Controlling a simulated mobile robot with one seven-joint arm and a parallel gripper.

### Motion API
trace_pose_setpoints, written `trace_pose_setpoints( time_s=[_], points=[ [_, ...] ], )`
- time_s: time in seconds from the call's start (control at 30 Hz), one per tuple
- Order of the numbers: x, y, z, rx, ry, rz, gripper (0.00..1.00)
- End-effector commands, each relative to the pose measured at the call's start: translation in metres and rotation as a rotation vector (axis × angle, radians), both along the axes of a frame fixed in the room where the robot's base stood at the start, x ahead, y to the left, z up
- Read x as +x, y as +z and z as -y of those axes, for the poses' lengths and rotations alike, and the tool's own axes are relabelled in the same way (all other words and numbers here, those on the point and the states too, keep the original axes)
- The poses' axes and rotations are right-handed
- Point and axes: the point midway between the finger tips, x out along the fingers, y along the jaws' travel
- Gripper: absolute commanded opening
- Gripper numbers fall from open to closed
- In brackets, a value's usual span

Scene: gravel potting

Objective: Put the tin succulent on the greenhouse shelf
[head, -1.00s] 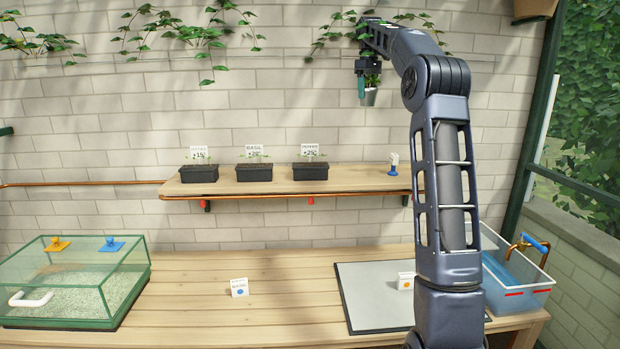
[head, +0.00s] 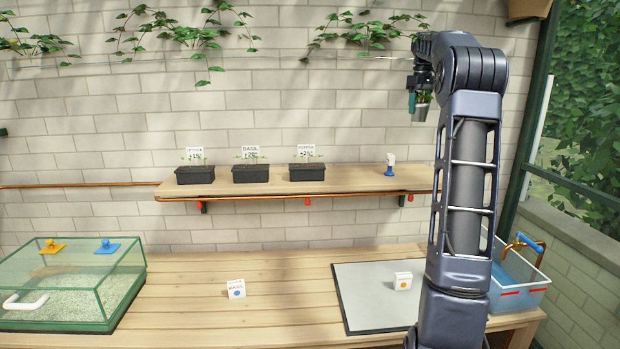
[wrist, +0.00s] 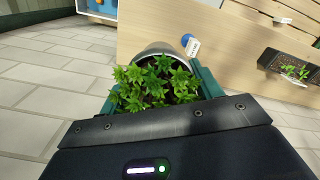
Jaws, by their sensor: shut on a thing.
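The tin succulent (head: 421,112) is a small grey metal pot with green leaves. My gripper (head: 412,100) is shut on it and holds it in the air, above the right part of the shelf. In the wrist view the succulent (wrist: 155,84) sits between the two green fingers, its leafy top toward the camera. The greenhouse shelf (head: 350,184) is a wooden board on the brick wall. It also shows in the wrist view (wrist: 235,45). My arm hides the shelf's right end.
Three black seedling trays (head: 257,173) with signs stand on the shelf's left and middle. A blue-based white marker (head: 390,165) stands farther right. Below are a glass box (head: 75,280), a grey mat (head: 375,315) and a water basin (head: 520,285).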

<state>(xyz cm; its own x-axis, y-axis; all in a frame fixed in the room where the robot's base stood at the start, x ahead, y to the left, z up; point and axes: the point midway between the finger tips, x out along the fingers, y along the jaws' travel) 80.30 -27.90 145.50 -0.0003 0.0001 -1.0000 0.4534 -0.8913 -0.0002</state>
Motion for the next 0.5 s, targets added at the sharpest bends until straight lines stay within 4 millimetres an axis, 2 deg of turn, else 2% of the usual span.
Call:
trace_pose_setpoints(
  time_s=[0.27,0.5],
  points=[
    [0.000,-0.014,0.000,0.000,0.000,-0.001,0.37],
    [-0.001,-0.063,-0.001,0.001,0.001,-0.003,0.37]
  ],
)
